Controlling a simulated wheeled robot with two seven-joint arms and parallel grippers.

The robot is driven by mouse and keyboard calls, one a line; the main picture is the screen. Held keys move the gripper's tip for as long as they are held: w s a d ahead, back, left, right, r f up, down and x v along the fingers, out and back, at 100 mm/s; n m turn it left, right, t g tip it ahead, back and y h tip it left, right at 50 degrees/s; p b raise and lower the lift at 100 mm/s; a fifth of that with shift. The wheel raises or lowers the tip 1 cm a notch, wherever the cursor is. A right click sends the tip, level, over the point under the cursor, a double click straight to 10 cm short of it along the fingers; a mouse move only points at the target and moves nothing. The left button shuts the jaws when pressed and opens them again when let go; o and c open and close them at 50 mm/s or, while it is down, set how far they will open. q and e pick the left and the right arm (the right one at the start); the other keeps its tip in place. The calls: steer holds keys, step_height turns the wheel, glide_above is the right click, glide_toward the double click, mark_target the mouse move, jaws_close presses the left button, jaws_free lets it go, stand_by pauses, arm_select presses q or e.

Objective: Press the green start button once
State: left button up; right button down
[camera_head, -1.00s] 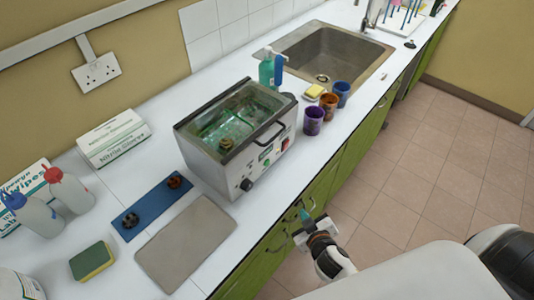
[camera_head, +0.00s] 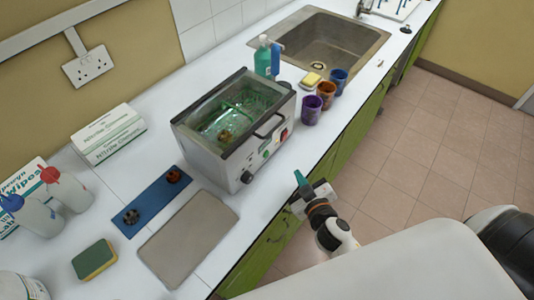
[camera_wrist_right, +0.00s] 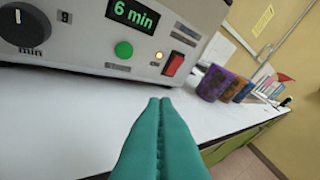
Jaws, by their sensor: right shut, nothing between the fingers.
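The green start button (camera_wrist_right: 124,49) is on the front panel of the grey metal bath (camera_wrist_right: 75,40), below a display reading "6 min". In the head view the bath (camera_head: 212,157) stands on the white worktop, and the button (camera_head: 266,154) shows small on its front. My right gripper (camera_head: 299,176) is shut and empty, in front of the bath near the counter's front edge. In the right wrist view its teal fingertips (camera_wrist_right: 160,101) are together, below and to the right of the button, apart from it. My left gripper is not in view.
A black dial (camera_wrist_right: 25,28), a lit amber lamp (camera_wrist_right: 159,55) and a red switch (camera_wrist_right: 174,64) share the panel. Purple (camera_head: 311,109), brown (camera_head: 326,94) and blue (camera_head: 339,80) cups stand right of the bath. A grey mat (camera_head: 188,232) lies at the front left.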

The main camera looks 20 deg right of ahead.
mark_target(269, 152)
steer(key=w+a, duration=0.1)
steer(key=w, duration=0.1)
steer(key=w+a, duration=0.1)
steer(key=w, duration=0.1)
steer(key=w+a, duration=0.1)
steer(key=shift+w+a, duration=0.25)
steer(key=shift+w, duration=0.15)
steer(key=shift+w+a, duration=0.3)
steer(key=shift+w, duration=0.25)
steer(key=shift+w, duration=0.1)
stand_by(1.3)
steer(key=shift+w+a, duration=0.2)
steer(key=shift+w, duration=0.05)
steer(key=shift+w+a, duration=0.2)
steer(key=shift+w, duration=0.1)
stand_by(0.8)
steer(key=shift+s, duration=0.1)
steer(key=shift+s+d, duration=0.4)
steer(key=shift+s, duration=0.2)
steer(key=shift+s+d, duration=0.4)
steer(key=shift+s, duration=0.3)
steer(key=shift+s+d, duration=0.45)
steer(key=shift+s, duration=0.3)
steer(key=shift+s+d, duration=0.4)
steer(key=shift+s, duration=0.3)
